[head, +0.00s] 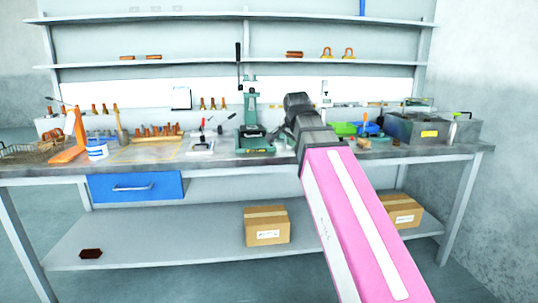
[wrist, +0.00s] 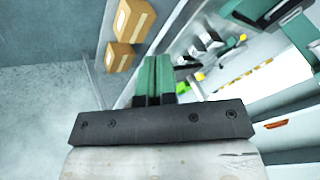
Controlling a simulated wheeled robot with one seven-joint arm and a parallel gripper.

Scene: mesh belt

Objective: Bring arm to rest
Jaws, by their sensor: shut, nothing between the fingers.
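My arm reaches up from the lower right of the head view, its pink link ending in a dark joint in front of the workbench (head: 220,157). In the wrist view my gripper (wrist: 154,62) shows as two green fingers side by side beyond a dark bar. The fingers are shut with nothing between them. In the head view I cannot make out the fingers behind my arm. In the wrist view the bench and shelf lie tilted to the right of the fingers, apart from them as far as I can tell.
A green press (head: 252,125) stands left of my arm's end. An orange stand (head: 70,135) and a white tub (head: 97,149) are at the left, a grey bin (head: 405,129) at the right. Cardboard boxes (head: 267,226) sit on the lower shelf (head: 180,242). Bare floor shows below.

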